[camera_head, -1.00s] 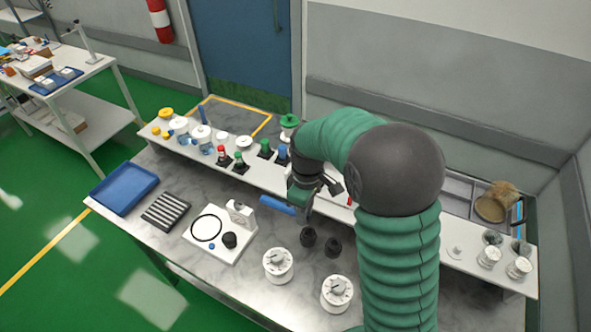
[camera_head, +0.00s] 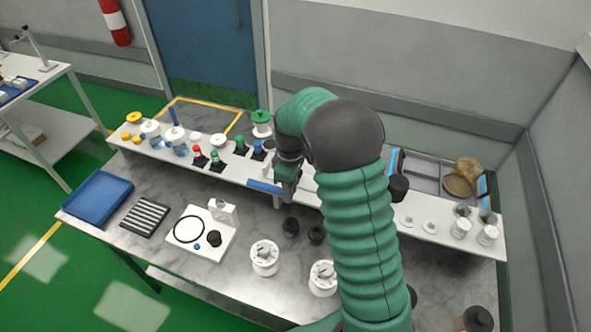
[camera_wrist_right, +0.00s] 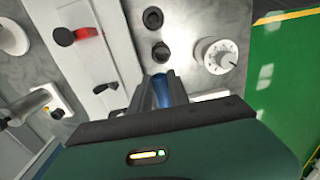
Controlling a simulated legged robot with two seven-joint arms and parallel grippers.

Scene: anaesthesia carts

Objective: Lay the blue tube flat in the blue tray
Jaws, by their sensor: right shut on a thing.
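My right gripper (camera_head: 287,188) is shut on the blue tube (camera_head: 264,187). The tube lies roughly level and sticks out to the left of the fingers, above the table near the front of the raised shelf. In the right wrist view the tube (camera_wrist_right: 161,90) shows between the two fingers, partly hidden by them. The blue tray (camera_head: 97,197) lies at the left end of the table, well to the left of the gripper, and looks empty. My left gripper is not in view.
A striped dark rack (camera_head: 145,217) and a white board with a black ring (camera_head: 203,232) lie between tray and gripper. White dial knobs (camera_head: 265,257) and black caps (camera_head: 291,227) stand in front. The raised shelf (camera_head: 232,157) holds several bottles.

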